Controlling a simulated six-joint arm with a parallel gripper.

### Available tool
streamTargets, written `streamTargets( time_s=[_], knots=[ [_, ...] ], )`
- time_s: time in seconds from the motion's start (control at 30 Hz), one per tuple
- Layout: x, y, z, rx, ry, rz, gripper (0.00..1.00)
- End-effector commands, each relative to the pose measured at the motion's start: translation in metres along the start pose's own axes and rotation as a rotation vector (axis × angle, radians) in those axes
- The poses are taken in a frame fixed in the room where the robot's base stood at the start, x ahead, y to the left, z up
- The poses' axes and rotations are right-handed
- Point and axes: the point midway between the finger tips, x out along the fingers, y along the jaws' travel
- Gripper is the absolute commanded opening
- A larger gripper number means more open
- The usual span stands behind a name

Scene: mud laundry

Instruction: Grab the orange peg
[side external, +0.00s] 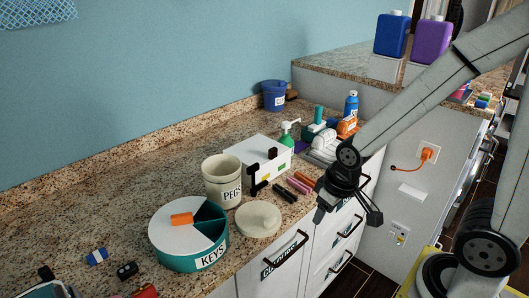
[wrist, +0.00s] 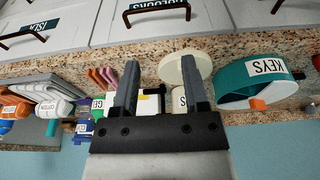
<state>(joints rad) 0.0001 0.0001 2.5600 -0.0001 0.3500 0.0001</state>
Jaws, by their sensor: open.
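My gripper (side external: 347,212) is open and empty in front of the counter's edge, level with the drawers. In the wrist view its two fingers (wrist: 162,60) are spread apart. Several slim pegs lie on the counter just left of my gripper in the side view: a dark one (side external: 284,193) and pinkish-orange ones (side external: 299,185). Pink pegs (wrist: 101,79) show left of the fingers in the wrist view. The cream PEGS jar (side external: 222,182) stands behind a round cream lid (side external: 258,219).
A teal KEYS container (side external: 189,259) with an orange block (side external: 181,218) on its white top stands at front left. A white box (side external: 258,160), a green pump bottle (side external: 289,135) and a blue pot (side external: 274,96) stand farther back. Drawer handles (side external: 285,255) stick out below the edge.

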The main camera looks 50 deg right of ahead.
Motion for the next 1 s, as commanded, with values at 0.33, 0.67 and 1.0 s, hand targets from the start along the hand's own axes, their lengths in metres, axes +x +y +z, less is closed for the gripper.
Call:
streamTargets(
  time_s=[0.33,0.67,1.0],
  knots=[
    [0.000,0.000,0.000,0.000,0.000,0.000,0.38],
    [0.010,0.014,-0.009,0.006,0.047,0.020,0.38],
    [0.043,0.065,-0.037,0.010,0.245,0.079,0.38]
  ],
)
